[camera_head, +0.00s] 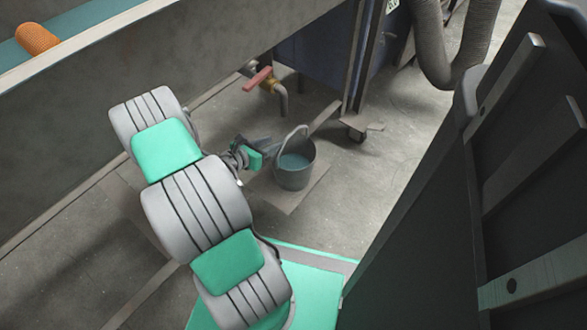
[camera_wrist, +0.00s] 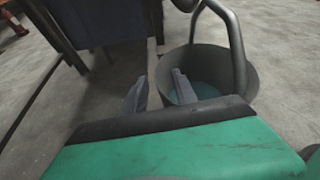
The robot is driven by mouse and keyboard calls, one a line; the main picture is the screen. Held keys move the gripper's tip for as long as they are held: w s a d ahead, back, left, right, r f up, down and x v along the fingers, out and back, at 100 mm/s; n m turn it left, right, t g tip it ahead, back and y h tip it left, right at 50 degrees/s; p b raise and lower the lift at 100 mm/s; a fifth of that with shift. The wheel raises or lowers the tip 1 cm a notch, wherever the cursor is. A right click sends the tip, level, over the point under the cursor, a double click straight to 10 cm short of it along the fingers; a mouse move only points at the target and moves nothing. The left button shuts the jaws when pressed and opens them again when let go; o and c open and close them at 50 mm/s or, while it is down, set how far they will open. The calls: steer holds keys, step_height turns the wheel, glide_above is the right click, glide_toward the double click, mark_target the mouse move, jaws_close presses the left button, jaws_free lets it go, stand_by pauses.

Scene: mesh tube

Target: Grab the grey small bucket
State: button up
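The grey small bucket (camera_head: 294,178) stands upright on the floor with its handle raised, and there is teal inside it.
A tap with a red handle (camera_head: 257,79) and a bent pipe is behind the bucket. A dark blue cabinet (camera_head: 318,50) on a castor stands at the back. A long trough (camera_head: 215,50) runs along the left. A dark panel (camera_head: 520,160) fills the right. Floor right of the bucket is clear.

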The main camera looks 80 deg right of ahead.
mark_target(276, 142)
steer(key=b+x, duration=0.1)
steer(key=x, duration=0.2)
steer(key=shift+d+f, duration=0.15)
steer(key=shift+f, duration=0.1)
jaws_close()
stand_by(1.1)
